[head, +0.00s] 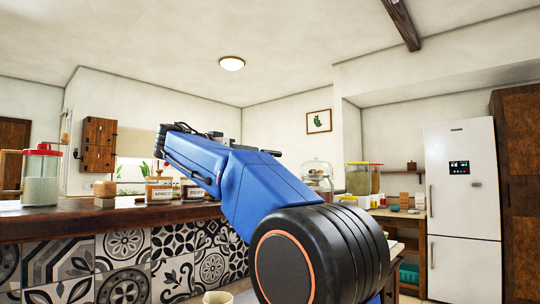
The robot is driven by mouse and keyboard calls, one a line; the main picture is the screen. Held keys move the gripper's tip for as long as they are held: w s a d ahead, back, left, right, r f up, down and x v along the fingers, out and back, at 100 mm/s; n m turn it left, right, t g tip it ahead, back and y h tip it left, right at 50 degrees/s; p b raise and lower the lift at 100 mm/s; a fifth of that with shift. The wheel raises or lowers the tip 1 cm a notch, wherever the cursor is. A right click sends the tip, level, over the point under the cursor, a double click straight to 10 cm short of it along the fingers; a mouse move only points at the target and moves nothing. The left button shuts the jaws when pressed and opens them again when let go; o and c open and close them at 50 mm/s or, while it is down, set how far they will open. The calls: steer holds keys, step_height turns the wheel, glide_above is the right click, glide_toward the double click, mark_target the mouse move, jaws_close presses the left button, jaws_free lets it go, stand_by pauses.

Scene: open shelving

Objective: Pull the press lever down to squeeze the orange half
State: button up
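I cannot make out a press, its lever or an orange half in the head view. My own blue arm with its black round joint fills the middle and hides part of the counter and what stands on it. My gripper cannot be made out; only arm links show.
A counter (60,224) with a dark top and patterned tile front runs along the left. A white fridge (462,190) stands at the right. A cup rim (217,297) shows at the bottom.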

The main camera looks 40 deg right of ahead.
mark_target(271, 153)
steer(key=d, duration=0.8)
steer(key=w+d, duration=0.1)
steer(key=d, duration=0.4)
jaws_close()
